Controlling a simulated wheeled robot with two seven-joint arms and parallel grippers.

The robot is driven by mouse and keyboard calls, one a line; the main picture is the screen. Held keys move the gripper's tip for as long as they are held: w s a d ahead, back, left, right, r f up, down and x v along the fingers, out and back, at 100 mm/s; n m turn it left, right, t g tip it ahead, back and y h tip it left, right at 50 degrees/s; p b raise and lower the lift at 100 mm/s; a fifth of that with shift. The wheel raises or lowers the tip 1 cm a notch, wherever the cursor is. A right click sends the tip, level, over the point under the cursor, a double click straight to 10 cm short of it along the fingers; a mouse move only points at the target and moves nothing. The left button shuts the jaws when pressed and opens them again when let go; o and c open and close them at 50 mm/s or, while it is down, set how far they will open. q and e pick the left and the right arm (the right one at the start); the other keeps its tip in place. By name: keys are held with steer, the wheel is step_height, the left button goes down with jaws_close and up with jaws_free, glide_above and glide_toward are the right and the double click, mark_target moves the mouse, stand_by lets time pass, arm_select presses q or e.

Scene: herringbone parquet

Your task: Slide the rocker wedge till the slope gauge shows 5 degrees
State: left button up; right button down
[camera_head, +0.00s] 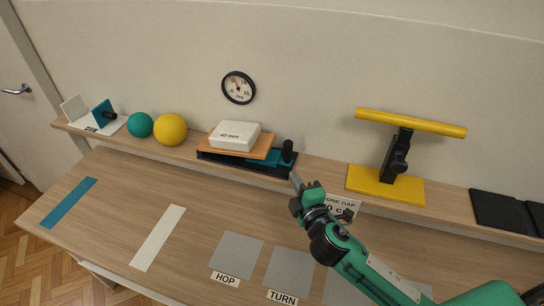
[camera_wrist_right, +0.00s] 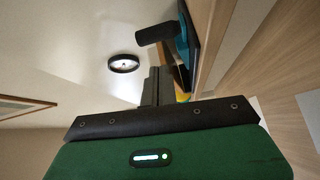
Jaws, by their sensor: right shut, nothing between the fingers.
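The rocker is a wooden board (camera_head: 262,147) on a black base (camera_head: 225,157) on the shelf, with a white block (camera_head: 235,134) marked 40 mm on top. The teal wedge (camera_head: 284,163) sits under the board's right end; its black upright knob (camera_head: 288,147) also shows in the right wrist view (camera_wrist_right: 156,35). The round slope gauge (camera_head: 238,88) hangs on the wall above; its needle is too small to read surely. My right gripper (camera_head: 296,180) is shut and empty, just below and right of the knob, apart from it. My left gripper is out of view.
On the shelf, a green ball (camera_head: 140,124) and yellow ball (camera_head: 171,129) stand left of the rocker. A yellow T-shaped stand (camera_head: 385,187) and black pads (camera_head: 500,212) are at right. The tabletop (camera_head: 120,190) in front holds flat coloured patches.

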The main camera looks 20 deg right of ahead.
steer(key=shift+n, duration=0.7)
steer(key=w+p, duration=0.1)
steer(key=w, duration=0.2)
steer(key=w+p, duration=0.1)
steer(key=w, duration=0.2)
steer(key=w+a+p, duration=0.1)
steer(key=w, duration=0.2)
steer(key=shift+r, duration=0.2)
steer(key=shift+w+f, duration=0.1)
steer(key=shift+w, duration=0.4)
steer(key=shift+d, duration=0.1)
